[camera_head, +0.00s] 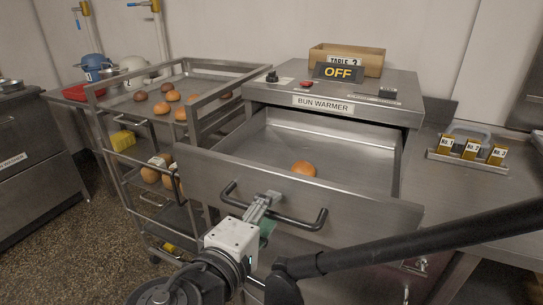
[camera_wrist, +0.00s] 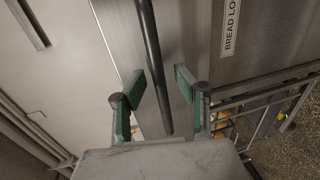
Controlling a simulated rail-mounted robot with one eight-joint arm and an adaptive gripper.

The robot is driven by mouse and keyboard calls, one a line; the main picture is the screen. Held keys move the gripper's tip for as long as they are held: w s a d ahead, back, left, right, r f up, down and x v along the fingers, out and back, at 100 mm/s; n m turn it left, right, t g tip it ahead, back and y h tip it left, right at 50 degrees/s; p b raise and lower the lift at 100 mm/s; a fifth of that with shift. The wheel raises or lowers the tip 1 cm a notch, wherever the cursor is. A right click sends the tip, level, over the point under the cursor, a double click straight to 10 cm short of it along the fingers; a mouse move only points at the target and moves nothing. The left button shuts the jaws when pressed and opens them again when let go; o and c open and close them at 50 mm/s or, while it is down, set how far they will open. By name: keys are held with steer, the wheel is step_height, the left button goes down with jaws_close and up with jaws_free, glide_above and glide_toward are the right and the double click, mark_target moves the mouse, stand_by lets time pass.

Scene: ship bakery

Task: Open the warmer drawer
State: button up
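The warmer drawer (camera_head: 315,186) is pulled well out of the steel unit labelled BUN WARMER (camera_head: 322,104). One bun (camera_head: 303,169) lies inside it. Its dark bar handle (camera_head: 302,222) runs across the drawer front. My gripper (camera_head: 266,208) is at the left half of this handle. In the wrist view the handle bar (camera_wrist: 152,65) passes between the two green-padded fingers of my gripper (camera_wrist: 159,80). The fingers are apart, with a visible gap on each side of the bar.
A rack trolley (camera_head: 205,133) with several buns stands close left of the drawer. An OFF sign (camera_head: 338,72) and a wooden box (camera_head: 347,56) sit on the warmer. A tray with labelled yellow blocks (camera_head: 468,161) is on the right counter. A BREAD label (camera_wrist: 230,27) shows in the wrist view.

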steer(key=v, duration=1.2)
stand_by(0.3)
